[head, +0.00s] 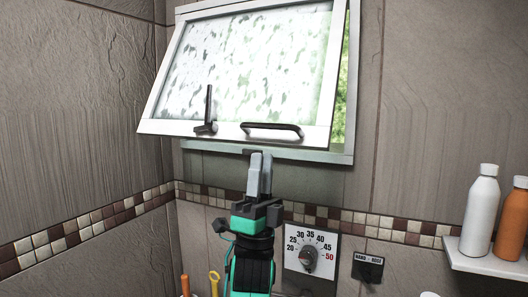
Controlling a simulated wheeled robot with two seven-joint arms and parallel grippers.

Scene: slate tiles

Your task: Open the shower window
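The shower window (245,65) has a white-framed, frosted pane that is tilted out at the bottom from its frame (338,155), with greenery showing through the gap on the right. On its bottom rail are a dark bar handle (272,128) and, to the left, a dark latch lever (207,112) pointing up. My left gripper (260,158) is below the bar handle, pointing up, with its grey fingers close together and nothing seen between them. It looks apart from the handle. A small dark piece shows at the fingertips; I cannot tell what it belongs to. My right gripper is out of view.
A temperature dial (310,258) and a hand/hose switch (368,267) are on the wall at the lower right. A white shelf (490,262) at the right holds a white bottle (481,212) and an orange bottle (512,222). A side wall stands at the left.

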